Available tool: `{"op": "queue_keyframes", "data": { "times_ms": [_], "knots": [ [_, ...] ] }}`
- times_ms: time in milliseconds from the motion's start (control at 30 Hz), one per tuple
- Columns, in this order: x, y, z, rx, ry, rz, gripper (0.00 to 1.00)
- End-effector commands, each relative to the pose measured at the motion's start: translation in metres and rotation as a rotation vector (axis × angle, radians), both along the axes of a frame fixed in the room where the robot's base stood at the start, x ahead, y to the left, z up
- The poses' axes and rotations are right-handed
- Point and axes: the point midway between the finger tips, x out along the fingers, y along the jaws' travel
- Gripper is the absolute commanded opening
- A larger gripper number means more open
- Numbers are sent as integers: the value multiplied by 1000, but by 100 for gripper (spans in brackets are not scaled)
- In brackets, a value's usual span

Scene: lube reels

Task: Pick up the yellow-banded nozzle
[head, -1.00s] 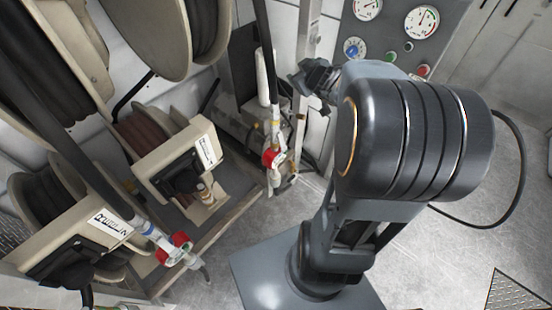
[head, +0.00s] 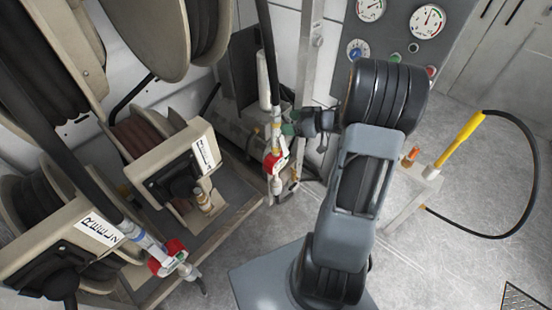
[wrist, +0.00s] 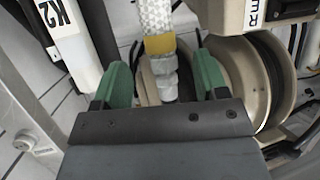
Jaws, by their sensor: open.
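The yellow-banded nozzle (head: 276,128) hangs upright on its hose in the head view, with a red part below the band. In the wrist view the nozzle (wrist: 161,46) shows its yellow band under white braided hose, with a pale fitting below. My gripper (wrist: 163,70) is open, one green finger on each side of the nozzle, with visible gaps. In the head view my gripper (head: 288,124) is right beside the nozzle at band height, partly overlapping it. The nozzle's lower end is hidden by the gripper body in the wrist view.
A blue-banded nozzle (head: 158,244) with a red part hangs at the lower left. Hose reels (head: 160,160) fill the left side. A grey post (head: 308,60) stands close behind the gripper. A gauge panel (head: 400,45) is at the back right. Floor at right is mostly clear.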

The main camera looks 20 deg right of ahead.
Motion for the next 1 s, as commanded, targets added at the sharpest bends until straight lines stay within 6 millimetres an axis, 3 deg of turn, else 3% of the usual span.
{"op": "queue_keyframes", "data": {
  "times_ms": [267, 600, 933, 1000],
  "knots": [
    [12, 11, -7, 0, 1, 1, 67],
    [42, 35, -23, 0, 0, 1, 67],
    [46, 38, -26, -1, 1, -1, 67],
    [46, 38, -26, -1, 1, -1, 62]
  ]
}}
